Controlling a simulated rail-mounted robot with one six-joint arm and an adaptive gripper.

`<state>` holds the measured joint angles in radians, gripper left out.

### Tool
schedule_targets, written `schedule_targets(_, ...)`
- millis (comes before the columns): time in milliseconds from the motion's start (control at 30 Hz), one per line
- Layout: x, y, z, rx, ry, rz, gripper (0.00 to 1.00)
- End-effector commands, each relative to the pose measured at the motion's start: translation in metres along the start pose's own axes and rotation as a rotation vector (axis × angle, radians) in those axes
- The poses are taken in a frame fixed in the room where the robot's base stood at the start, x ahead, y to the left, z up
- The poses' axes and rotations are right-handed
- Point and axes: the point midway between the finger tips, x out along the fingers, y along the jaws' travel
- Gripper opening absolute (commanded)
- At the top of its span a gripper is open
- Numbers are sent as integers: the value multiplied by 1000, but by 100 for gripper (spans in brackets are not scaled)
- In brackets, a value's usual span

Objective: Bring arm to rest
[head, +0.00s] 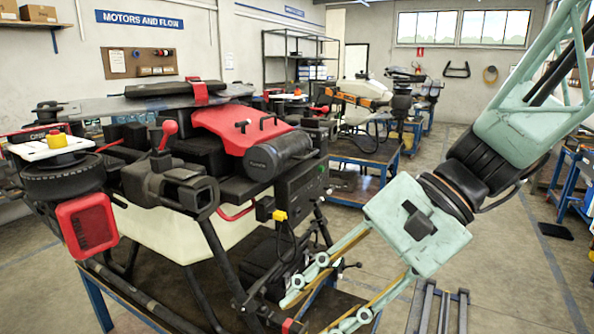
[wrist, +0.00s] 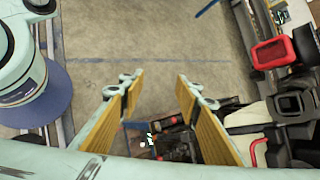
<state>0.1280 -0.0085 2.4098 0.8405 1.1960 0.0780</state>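My gripper (head: 322,298) hangs from my pale green arm at the lower right of the head view. Its fingers point down and to the left, close in front of the near drone's frame. In the wrist view my gripper (wrist: 157,95) has its two yellow-padded fingers wide apart. Nothing is held between the fingers; the floor and part of the drone show beyond them. The near spray drone (head: 160,217) stands on a blue-framed bench, with a red cover, black motor parts and a cream tank. I cannot tell whether a fingertip touches it.
The red-framed part (wrist: 272,52) and black drone parts lie to the right in the wrist view. More drones stand on benches (head: 375,153) behind. Open floor (head: 500,215) lies to the right of the near bench. A dark metal rail (head: 437,308) stands at the lower right.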

Motion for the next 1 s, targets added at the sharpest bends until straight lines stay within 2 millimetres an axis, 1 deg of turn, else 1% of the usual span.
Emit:
schedule_targets(133, -6, 19, 8, -72, 55, 54, 31)
schedule_targets(500, -25, 65, 18, -244, 194, 188, 31)
schedule_targets(667, -36, 83, 19, -318, 258, 243, 31)
schedule_targets(1000, -64, 115, 19, -472, 398, 358, 31)
